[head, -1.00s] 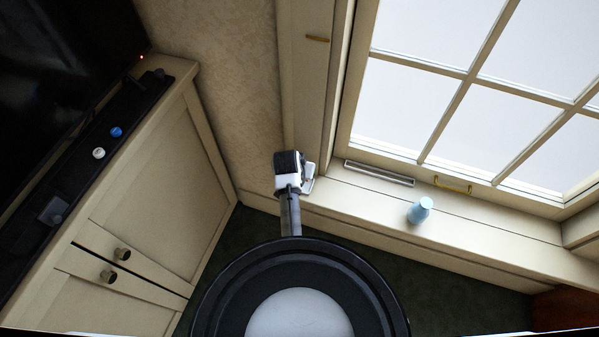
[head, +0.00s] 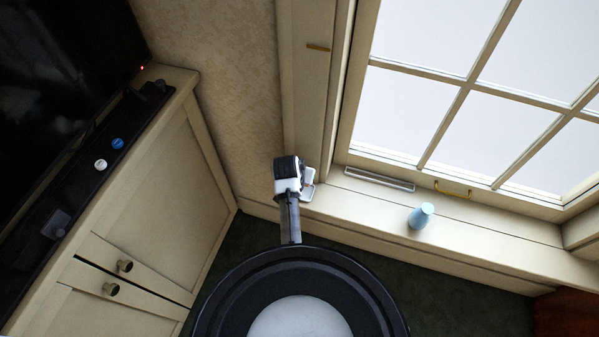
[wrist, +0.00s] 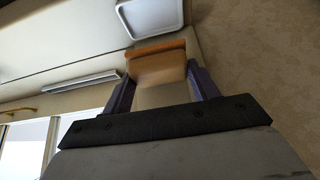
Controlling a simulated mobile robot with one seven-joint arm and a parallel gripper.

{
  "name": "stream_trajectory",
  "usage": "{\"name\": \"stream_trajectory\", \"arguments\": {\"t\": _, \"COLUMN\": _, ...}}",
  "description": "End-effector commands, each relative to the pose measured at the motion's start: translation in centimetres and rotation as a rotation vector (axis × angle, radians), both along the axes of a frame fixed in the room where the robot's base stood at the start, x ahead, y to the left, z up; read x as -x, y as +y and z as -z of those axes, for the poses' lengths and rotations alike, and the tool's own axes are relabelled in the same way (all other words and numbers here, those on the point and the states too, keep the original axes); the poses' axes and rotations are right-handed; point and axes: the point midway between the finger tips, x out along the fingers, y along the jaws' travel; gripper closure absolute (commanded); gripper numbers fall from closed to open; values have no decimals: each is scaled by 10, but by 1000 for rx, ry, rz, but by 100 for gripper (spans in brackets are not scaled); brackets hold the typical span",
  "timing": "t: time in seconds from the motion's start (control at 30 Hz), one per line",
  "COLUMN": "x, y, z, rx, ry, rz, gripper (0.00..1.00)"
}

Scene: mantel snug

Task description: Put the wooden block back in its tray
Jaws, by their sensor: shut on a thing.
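The wooden block (wrist: 158,68), tan with an orange-brown edge, sits between the two dark fingers of my gripper (wrist: 160,76) in the wrist view. My gripper is shut on it. A pale grey tray with a raised rim (wrist: 124,22) lies just beyond the block in the wrist view, partly cut off by the top edge. In the head view my gripper (head: 303,172) is over the left end of the window sill, and the tray (head: 308,194) shows partly beside it. The block cannot be made out in the head view. I cannot tell its height above the sill.
A light blue vase (head: 421,216) stands on the sill (head: 475,235) to the right. A metal vent (head: 380,179) is set along the window, near a yellow handle (head: 453,188). A cream cabinet (head: 160,190) with a dark shelf strip stands at left.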

Motion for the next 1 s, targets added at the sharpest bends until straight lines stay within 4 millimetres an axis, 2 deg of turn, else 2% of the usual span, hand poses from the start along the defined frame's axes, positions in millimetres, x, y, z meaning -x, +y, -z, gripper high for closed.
{"name": "stream_trajectory", "arguments": {"t": 0.1, "x": 0, "y": 0, "z": 11, "rx": 0, "ry": 0, "rz": 0, "gripper": 59}}
{"name": "stream_trajectory", "arguments": {"t": 1.0, "x": 0, "y": 0, "z": 70, "rx": 0, "ry": -1, "rz": 0, "gripper": 59}}
